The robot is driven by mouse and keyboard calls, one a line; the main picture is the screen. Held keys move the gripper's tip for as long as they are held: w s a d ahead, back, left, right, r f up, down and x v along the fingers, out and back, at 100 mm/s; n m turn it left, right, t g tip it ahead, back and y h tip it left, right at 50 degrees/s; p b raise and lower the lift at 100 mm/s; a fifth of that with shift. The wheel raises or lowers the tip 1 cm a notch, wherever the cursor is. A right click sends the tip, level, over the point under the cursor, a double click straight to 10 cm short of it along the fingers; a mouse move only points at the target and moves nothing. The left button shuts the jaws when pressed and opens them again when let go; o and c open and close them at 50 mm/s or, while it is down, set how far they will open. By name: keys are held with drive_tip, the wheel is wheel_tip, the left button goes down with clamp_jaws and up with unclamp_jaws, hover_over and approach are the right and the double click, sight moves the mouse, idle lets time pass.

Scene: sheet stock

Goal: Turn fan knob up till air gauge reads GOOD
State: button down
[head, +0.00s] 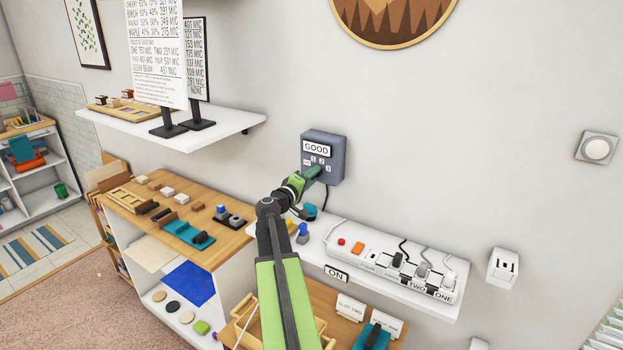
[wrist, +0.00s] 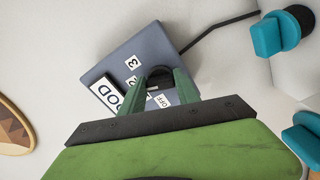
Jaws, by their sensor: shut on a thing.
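The grey-blue fan control box (head: 337,146) is on the wall at the middle of the head view. Its air gauge (head: 316,149) reads GOOD, and number labels sit below it. In the wrist view the box (wrist: 112,68) is tilted, the gauge (wrist: 107,93) is partly covered, and the labels 2, 3 and OFF show. My gripper (head: 316,173) is at the lower front of the box. In the wrist view its green fingers are shut on the dark fan knob (wrist: 160,74).
A white wall shelf (head: 380,268) below the box holds a power strip (head: 395,266) with plugs, an ON sign (head: 336,273) at its edge and small coloured pieces. A wooden-topped cabinet (head: 170,258) with blocks stands left.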

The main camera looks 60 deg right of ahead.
drive_tip(key=shift+d, duration=0.1)
idle(0.3)
drive_tip(key=c, duration=0.9)
unclamp_jaws()
drive_tip(key=a, duration=1.7)
drive_tip(key=shift+a, duration=0.25)
drive_tip(key=shift+w, duration=0.1)
idle(0.8)
